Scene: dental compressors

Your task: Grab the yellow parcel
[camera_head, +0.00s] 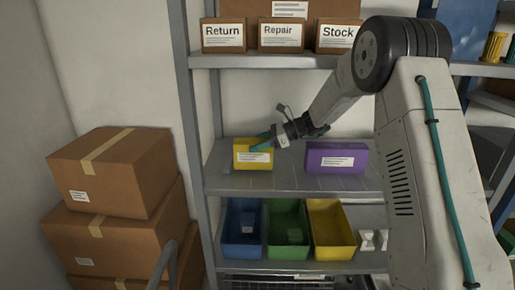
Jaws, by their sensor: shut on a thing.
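The yellow parcel (252,161) is a small box with a white label, on the left part of the middle shelf (285,187). My gripper (261,142) reaches it from the upper right. Its teal fingers are shut on the parcel, one over the top edge and one across the front at the right side. The parcel sits upright at shelf level; I cannot tell whether it touches the shelf. My arm covers part of the space behind and to the right.
A purple box (336,158) stands right of the parcel. Blue (230,252), green (274,252) and yellow bins (318,254) are on the shelf below. Labelled boxes (281,36) stand on the shelf above. A grey upright (188,130) is at left, beside stacked cartons (120,170).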

